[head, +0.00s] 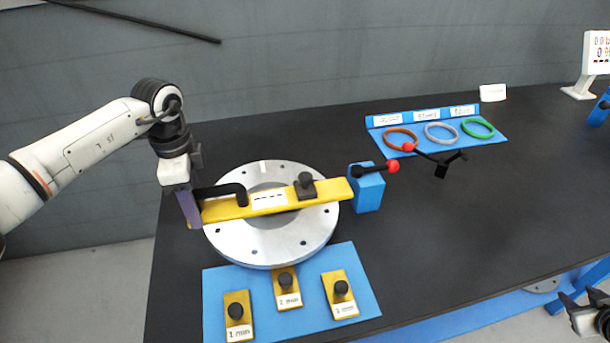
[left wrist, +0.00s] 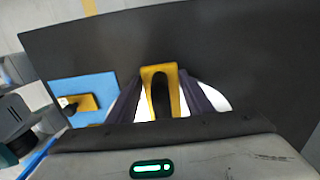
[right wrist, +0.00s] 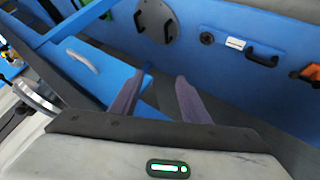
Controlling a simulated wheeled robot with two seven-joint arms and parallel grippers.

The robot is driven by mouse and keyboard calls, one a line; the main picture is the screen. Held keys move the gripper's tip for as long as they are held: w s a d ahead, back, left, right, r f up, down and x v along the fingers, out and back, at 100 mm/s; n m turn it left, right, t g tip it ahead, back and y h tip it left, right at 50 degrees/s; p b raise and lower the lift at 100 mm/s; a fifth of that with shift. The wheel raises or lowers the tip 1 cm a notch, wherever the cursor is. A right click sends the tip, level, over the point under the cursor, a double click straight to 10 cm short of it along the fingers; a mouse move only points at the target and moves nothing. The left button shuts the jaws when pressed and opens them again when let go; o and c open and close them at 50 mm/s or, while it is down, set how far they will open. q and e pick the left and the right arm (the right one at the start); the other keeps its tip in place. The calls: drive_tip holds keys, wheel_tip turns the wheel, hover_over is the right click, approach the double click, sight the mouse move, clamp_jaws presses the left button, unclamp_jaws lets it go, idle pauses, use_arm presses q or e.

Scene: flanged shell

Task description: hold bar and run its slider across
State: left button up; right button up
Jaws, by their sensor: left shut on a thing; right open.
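The yellow bar (head: 328,191) lies across the silver flanged ring (head: 271,254). It has a black handle near its left end, a white label in the middle and a dark slider block (head: 306,186) right of the label. My left gripper (head: 196,217) is shut on the bar's left end. In the left wrist view the bar (left wrist: 149,73) stands between the fingers, with the black handle over it. My right gripper (head: 577,303) is open and empty at the lower right, far from the bar. It also shows in the right wrist view (right wrist: 160,85).
A blue block (head: 367,189) with a red-knobbed lever stands at the bar's right end. A blue mat (head: 258,330) with three yellow knobbed gauges lies in front. A blue tray (head: 490,139) with brown, grey and green rings is behind right. The table's right middle is clear.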

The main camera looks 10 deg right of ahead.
drive_tip(key=s+d+r+m+h, duration=0.3)
drive_tip(key=d+r+m+h, duration=0.15)
drive_tip(key=d+r, duration=1.35)
drive_tip(key=w+r+m+t+h, duration=0.1)
drive_tip(key=w+r+m+t, duration=0.35)
drive_tip(key=r+m, duration=0.75)
drive_tip(key=w+r+m+t+h, duration=0.1)
drive_tip(key=w+r+m+h, duration=0.1)
drive_tip(key=w+r+m, duration=0.75)
drive_tip(key=w+a+f+n+y, duration=0.3)
drive_tip(key=w+a+f+n, duration=0.1)
drive_tip(key=a, duration=0.3)
drive_tip(key=w+a+f+n+y, duration=0.3)
drive_tip(key=w+a+f+n, duration=0.15)
drive_tip(key=a, duration=0.35)
drive_tip(key=n+y, duration=1.4)
drive_tip(key=n, duration=0.9)
approach(308, 178)
drive_tip(key=x, duration=1.1)
